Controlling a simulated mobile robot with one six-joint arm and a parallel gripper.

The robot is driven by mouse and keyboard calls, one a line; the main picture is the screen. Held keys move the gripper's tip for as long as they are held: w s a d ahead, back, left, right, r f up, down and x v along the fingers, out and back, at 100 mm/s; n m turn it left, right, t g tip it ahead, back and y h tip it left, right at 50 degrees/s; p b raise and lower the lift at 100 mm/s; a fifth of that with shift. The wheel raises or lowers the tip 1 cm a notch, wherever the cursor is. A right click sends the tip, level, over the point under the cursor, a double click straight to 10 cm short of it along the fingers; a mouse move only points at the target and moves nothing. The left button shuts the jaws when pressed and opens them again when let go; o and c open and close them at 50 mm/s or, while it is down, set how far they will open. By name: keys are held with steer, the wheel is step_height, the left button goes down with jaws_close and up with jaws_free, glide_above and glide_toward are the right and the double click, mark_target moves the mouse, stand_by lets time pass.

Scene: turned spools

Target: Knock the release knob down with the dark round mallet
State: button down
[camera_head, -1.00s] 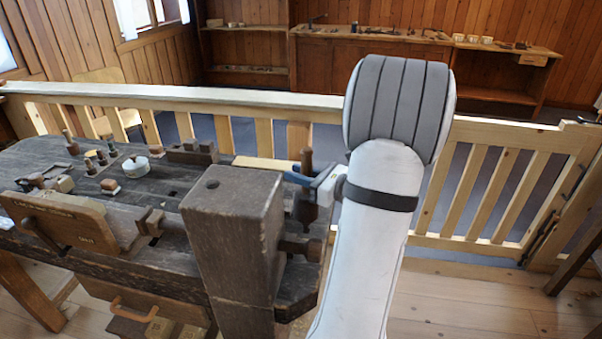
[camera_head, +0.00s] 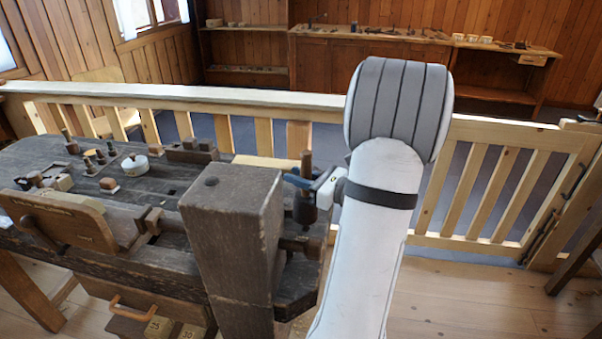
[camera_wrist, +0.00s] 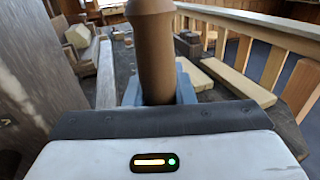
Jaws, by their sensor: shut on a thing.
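My gripper (camera_head: 300,182) is shut on the upright brown handle of the mallet (camera_head: 306,161), just right of the thick dark post on the bench. The mallet's dark round head (camera_head: 304,208) hangs below the blue fingers. In the wrist view the handle (camera_wrist: 152,50) stands between the blue fingers (camera_wrist: 158,92), and the head is hidden below my gripper. I cannot tell whether the head touches the bench. I cannot pick out the release knob for certain.
The thick post (camera_head: 230,230) stands close left of the mallet. The dark bench (camera_head: 180,190) carries small pegs, blocks and a round white pot (camera_head: 135,165). Pale boards (camera_wrist: 240,82) lie beyond the mallet. A wooden railing (camera_head: 200,98) runs behind the bench.

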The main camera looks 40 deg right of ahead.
stand_by(0.4)
step_height(320, 180, up, 3)
steer(key=p, duration=0.3)
steer(key=shift+r, duration=0.15)
step_height(320, 180, down, 4)
steer(key=b, duration=0.3)
steer(key=shift+r+p, duration=1.5)
steer(key=shift+r, duration=0.15)
